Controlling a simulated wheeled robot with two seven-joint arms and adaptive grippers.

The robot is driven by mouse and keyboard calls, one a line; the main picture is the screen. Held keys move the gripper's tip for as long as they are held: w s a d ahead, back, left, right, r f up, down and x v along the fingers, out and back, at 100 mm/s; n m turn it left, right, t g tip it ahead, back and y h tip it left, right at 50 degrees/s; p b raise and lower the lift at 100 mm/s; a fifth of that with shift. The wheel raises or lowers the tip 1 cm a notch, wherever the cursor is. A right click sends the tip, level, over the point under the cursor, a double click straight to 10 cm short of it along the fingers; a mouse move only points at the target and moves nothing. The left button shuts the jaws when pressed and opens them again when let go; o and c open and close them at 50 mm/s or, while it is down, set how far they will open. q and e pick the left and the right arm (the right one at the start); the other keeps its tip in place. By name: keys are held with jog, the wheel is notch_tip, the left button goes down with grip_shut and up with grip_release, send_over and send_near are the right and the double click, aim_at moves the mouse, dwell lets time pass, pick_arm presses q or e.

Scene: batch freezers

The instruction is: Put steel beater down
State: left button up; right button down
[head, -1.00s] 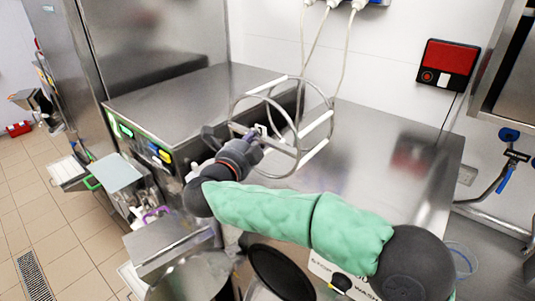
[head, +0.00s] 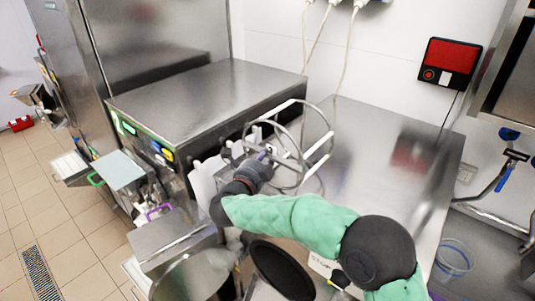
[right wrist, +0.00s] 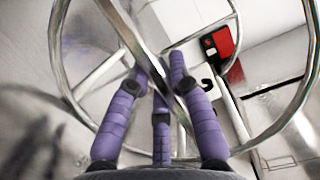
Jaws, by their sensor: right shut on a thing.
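The steel beater (head: 318,150) is a frame of metal rings and bars with white scraper strips. It is in the middle of the head view, above the steel worktop (head: 385,150). My right gripper (head: 262,160) is shut on the beater at its near left side. In the right wrist view the purple fingers (right wrist: 160,95) close around a metal bar of the beater (right wrist: 62,50), whose rings curve around them. I cannot tell whether the beater touches the worktop. My left gripper is not in view.
The batch freezer (head: 200,85) with a flat steel top stands left of the worktop. A red and black wall box (head: 450,62) hangs at the upper right. White cables (head: 349,60) hang behind. A clear container (head: 455,256) sits at the lower right. The worktop right of the beater is clear.

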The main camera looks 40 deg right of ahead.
jog(key=shift+f, duration=0.15)
jog(key=c, duration=1.1)
grip_release()
jog(key=shift+a, duration=0.25)
jog(key=b+v, duration=0.2)
jog(key=v, duration=0.9)
jog(key=shift+s+a+r, duration=0.2)
jog(key=shift+a, duration=0.05)
